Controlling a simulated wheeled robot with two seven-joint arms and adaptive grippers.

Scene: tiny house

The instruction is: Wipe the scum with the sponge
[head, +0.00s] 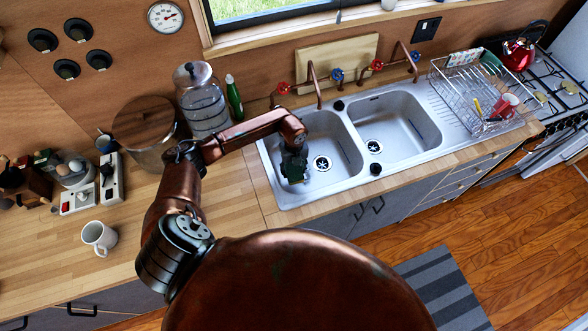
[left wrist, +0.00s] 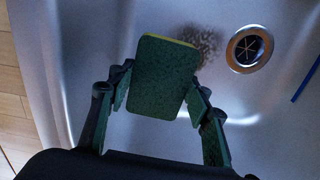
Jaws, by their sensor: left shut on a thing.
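My left gripper (head: 293,165) reaches down into the left sink basin (head: 336,142). In the left wrist view the left gripper (left wrist: 155,100) is shut on a green sponge (left wrist: 163,77) with a yellow edge, one finger at each side. In the head view the sponge (head: 294,178) is small and dark. A brown speckled scum patch (left wrist: 198,42) lies on the basin floor beside the drain (left wrist: 249,49), partly hidden behind the sponge's upper right. I cannot tell whether the sponge touches the floor. My right gripper is not in view.
Red and blue tap handles and copper spouts (head: 314,85) rise behind the sink. A glass jar (head: 200,100) and green bottle (head: 234,98) stand at the left. A blue stick (left wrist: 306,80) shows near the drain.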

